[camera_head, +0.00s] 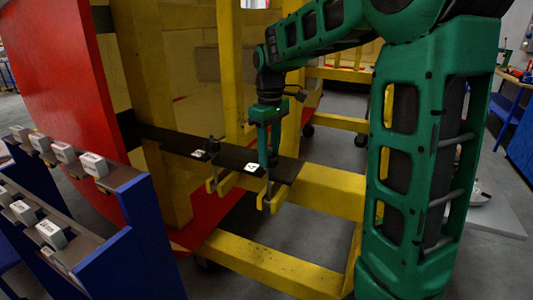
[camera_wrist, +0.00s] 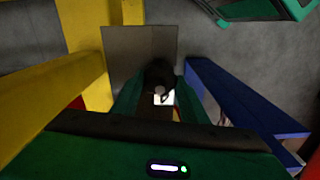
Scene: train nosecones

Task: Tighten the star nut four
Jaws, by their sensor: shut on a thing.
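Star nut four is a dark knob on a clamp (camera_head: 267,197) at the near end of a black bar. A white label (camera_head: 251,168) that seems to read 4 lies beside it. My green gripper (camera_head: 269,160) points straight down over this clamp with its fingers around the nut. In the wrist view the dark star nut (camera_wrist: 158,76) sits between the two fingers of my gripper (camera_wrist: 158,92), which is shut on it. The fingers partly hide the nut, and its tightness cannot be seen.
A second clamp (camera_head: 214,150) with its own label stands further along the black bar (camera_head: 180,143). Yellow frame beams (camera_head: 330,190) lie below and around. A large red panel (camera_head: 60,75) and a blue rack (camera_head: 130,260) with several pale blocks stand left.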

